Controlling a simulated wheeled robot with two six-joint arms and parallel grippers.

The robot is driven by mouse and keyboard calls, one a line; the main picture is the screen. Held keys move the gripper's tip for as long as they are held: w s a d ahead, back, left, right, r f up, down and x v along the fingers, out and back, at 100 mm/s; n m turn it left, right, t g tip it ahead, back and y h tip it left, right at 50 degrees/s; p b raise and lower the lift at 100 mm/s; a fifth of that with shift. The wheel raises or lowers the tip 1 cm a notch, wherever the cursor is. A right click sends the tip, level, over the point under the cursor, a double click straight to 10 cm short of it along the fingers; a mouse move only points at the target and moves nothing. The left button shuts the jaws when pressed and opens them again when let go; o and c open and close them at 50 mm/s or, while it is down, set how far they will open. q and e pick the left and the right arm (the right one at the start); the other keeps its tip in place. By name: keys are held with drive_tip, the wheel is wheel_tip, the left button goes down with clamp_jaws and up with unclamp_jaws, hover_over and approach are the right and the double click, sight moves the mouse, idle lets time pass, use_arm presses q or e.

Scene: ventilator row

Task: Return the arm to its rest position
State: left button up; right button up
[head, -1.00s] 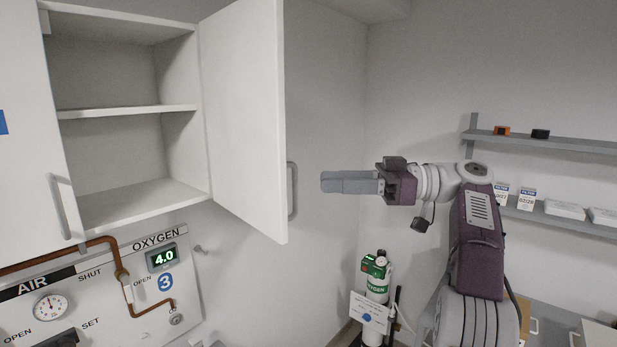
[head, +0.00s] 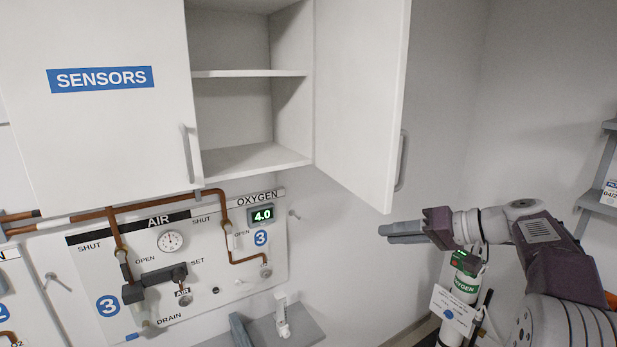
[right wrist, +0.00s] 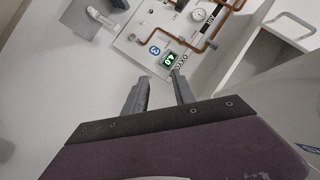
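My right arm comes in from the right in the head view. Its gripper (head: 384,234) points left, in front of the wall below the open cabinet door (head: 362,95). In the right wrist view the two grey fingers of this gripper (right wrist: 160,85) stand apart with nothing between them. The gripper is empty and apart from the door and its handle. I cannot make out my left gripper in these views.
The open cabinet (head: 240,108) has empty shelves. Below it is a gas panel (head: 215,275) with copper pipes and a display (head: 262,215) reading 4.0. A small grey shelf (head: 300,322) is at the bottom. A green-and-white oxygen cylinder (head: 466,283) stands below my right arm.

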drive_tip(key=s+a+f+m+g+h+b, duration=0.1)
drive_tip(key=s+a+f+m+g+h, duration=0.1)
drive_tip(key=f, duration=0.6)
drive_tip(key=s+a+f+m+g+h, duration=0.1)
drive_tip(key=s+a+f+h, duration=0.15)
drive_tip(key=f, duration=0.55)
use_arm(q)
wheel_tip(320, 180, down, 5)
drive_tip(key=b, duration=0.3)
use_arm(e)
drive_tip(key=s+d+f+n+g+h, duration=0.1)
drive_tip(key=s+f+g+h, duration=0.2)
drive_tip(key=s+f, duration=1.7)
drive_tip(key=h, duration=0.3)
drive_tip(key=shift+s+d+n+g, duration=0.25)
drive_tip(key=shift+s+n+g, duration=0.05)
drive_tip(key=shift+s+n, duration=0.1)
drive_tip(key=shift+w, duration=0.1)
